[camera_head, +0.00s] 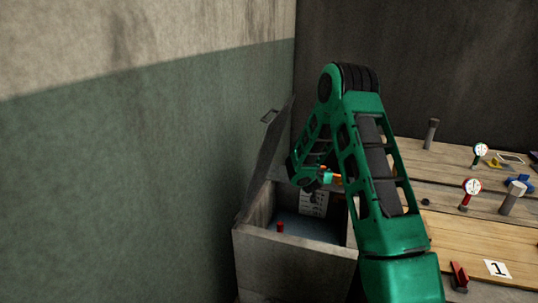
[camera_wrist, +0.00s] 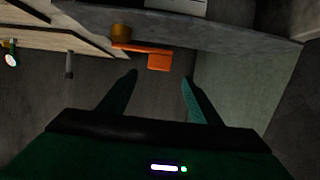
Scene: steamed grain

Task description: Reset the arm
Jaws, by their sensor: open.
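My green arm is raised and bent at a high elbow in the head view, with its forearm slanting down over a grey open box (camera_head: 296,249). My gripper (camera_wrist: 158,82) shows in the wrist view with its two fingers spread apart and nothing between them. An orange lever-like part (camera_wrist: 158,60) with a brass-coloured round piece (camera_wrist: 121,31) shows just beyond the fingertips, apart from them. Orange also shows beside my wrist in the head view (camera_head: 332,175). The fingertips cannot be made out in the head view.
The box's lid (camera_head: 266,155) stands open near the green-and-grey wall (camera_head: 130,180). A small red piece (camera_head: 280,226) and a printed sheet (camera_head: 313,204) show in the box. A wooden table (camera_head: 450,233) at right carries gauges (camera_head: 471,190), posts (camera_head: 431,133) and a "1" card (camera_head: 497,268).

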